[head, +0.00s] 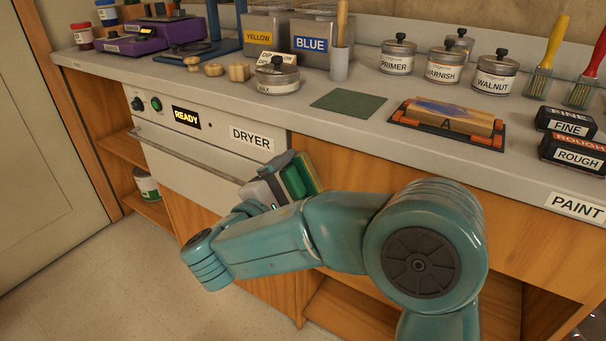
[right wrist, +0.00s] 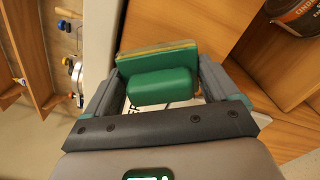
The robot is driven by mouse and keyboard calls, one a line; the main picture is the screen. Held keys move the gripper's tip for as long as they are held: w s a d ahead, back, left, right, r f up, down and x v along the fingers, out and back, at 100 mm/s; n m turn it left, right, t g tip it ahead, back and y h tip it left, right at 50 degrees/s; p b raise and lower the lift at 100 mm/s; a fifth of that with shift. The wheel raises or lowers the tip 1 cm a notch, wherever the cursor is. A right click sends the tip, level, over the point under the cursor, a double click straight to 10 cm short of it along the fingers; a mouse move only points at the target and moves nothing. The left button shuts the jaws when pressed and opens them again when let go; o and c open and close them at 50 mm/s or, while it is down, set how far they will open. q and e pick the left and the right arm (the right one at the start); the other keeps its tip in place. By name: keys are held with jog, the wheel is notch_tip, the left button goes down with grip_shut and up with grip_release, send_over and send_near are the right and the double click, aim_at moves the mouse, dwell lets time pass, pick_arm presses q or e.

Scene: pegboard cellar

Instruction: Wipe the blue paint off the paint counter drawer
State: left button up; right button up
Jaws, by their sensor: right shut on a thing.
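My right gripper (head: 288,182) is shut on a green block with a yellowish layer (head: 298,176), which looks like a sponge or wiping pad. It is held in front of the counter, near the dryer's right end. In the right wrist view the green block (right wrist: 160,84) sits between the two fingers, with wood close beyond it. I cannot tell whether it touches the wood. The wooden front of the paint counter (head: 345,172) shows below the worktop, partly hidden by my right arm. I see no blue paint on its visible part. My left gripper is not in view.
A wooden block with a blue smear (head: 452,113) lies on a black and orange tray. A green mat (head: 349,103), labelled jars and boxes stand on the worktop (head: 330,122). The dryer (head: 190,150) is at the left. Open shelves are below; the floor at left is clear.

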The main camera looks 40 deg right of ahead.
jog(key=shift+v, duration=1.1)
jog(key=shift+v, duration=1.5)
